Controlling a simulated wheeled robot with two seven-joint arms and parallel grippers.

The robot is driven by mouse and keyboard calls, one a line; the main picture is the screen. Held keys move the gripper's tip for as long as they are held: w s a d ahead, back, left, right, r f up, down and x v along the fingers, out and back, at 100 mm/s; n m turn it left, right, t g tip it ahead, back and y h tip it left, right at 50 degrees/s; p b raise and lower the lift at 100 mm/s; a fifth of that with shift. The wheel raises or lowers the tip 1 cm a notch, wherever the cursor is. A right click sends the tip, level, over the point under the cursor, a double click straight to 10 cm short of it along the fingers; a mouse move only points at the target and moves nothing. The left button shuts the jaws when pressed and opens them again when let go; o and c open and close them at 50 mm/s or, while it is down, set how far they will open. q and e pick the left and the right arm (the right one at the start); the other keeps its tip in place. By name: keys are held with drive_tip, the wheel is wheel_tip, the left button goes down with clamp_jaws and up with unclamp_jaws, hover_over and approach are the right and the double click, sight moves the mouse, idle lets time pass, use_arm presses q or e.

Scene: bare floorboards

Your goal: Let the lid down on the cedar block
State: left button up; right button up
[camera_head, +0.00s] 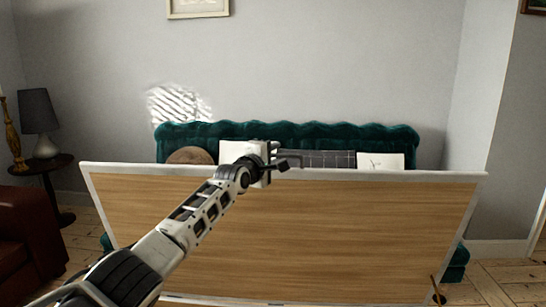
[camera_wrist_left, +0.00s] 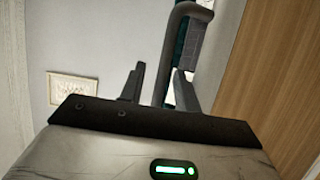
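A large wood-faced panel with a pale rim (camera_head: 300,235), which I take to be the lid, stands raised and fills the lower middle of the head view. Its wooden face also shows at the right of the left wrist view (camera_wrist_left: 275,75). My left gripper (camera_head: 284,162) is at the panel's top edge, near the middle. In the left wrist view its two fingers (camera_wrist_left: 158,88) are apart. A grey curved bar (camera_wrist_left: 172,45) shows in the gap between them; I cannot tell whether they touch it. The cedar block is not visible. My right gripper is not in view.
Behind the panel is a green scalloped sofa (camera_head: 345,135) with cushions (camera_head: 380,160). A side table (camera_head: 45,167) with a lamp (camera_head: 40,112) and a brown leather seat (camera_head: 25,235) stand at the left. A thin orange stick (camera_head: 437,288) shows at the lower right. Floorboards are clear at far right.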

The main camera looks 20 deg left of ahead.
use_arm(q)
clamp_jaws()
drive_tip(key=shift+s+f, duration=0.1)
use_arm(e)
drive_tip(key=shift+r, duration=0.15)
use_arm(q)
drive_tip(key=s+d+f+m+t+h+b, duration=0.1)
drive_tip(key=s+d+f+t+b, duration=0.1)
drive_tip(key=s+f, duration=0.4)
drive_tip(key=s+d+f+m+t+h+b, duration=0.1)
drive_tip(key=s+f, duration=0.5)
drive_tip(key=s, duration=1.1)
drive_tip(key=s+d+f+m+t+b, duration=0.1)
drive_tip(key=s+d+f+t+b, duration=0.2)
drive_tip(key=s, duration=0.9)
drive_tip(key=shift+s+d+f+m+h+b, duration=0.25)
drive_tip(key=shift+d+f+m+h+b, duration=0.3)
drive_tip(key=shift+f, duration=1.05)
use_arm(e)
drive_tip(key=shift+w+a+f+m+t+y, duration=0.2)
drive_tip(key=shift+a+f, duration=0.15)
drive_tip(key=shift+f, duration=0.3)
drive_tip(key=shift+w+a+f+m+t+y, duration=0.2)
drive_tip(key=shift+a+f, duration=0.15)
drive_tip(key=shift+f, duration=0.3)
